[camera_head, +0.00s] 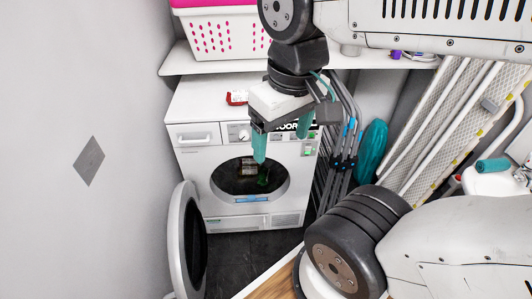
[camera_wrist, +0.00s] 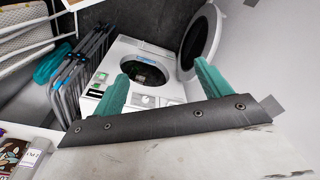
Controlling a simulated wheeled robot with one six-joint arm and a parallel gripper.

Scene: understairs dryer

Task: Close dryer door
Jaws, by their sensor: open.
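The white dryer (camera_head: 190,153) stands under a shelf, its round drum opening (camera_head: 227,180) facing me with a few small items inside. Its round door (camera_head: 188,235) hangs wide open to the left, close to the grey wall. In the wrist view the dryer (camera_wrist: 122,52) is in the middle and the open door (camera_wrist: 207,33) is at its right. My gripper (camera_head: 282,143) is open and empty, with teal fingers pointing down in front of the dryer's upper front. In the wrist view its two fingers (camera_wrist: 160,85) are spread apart. They appear clear of the door.
A white basket with a pink rim (camera_head: 222,35) stands on the white shelf (camera_head: 190,63). A folded drying rack (camera_head: 338,140) and an ironing board (camera_head: 450,110) lean at the right. Dark floor (camera_head: 235,248) shows in front of the dryer.

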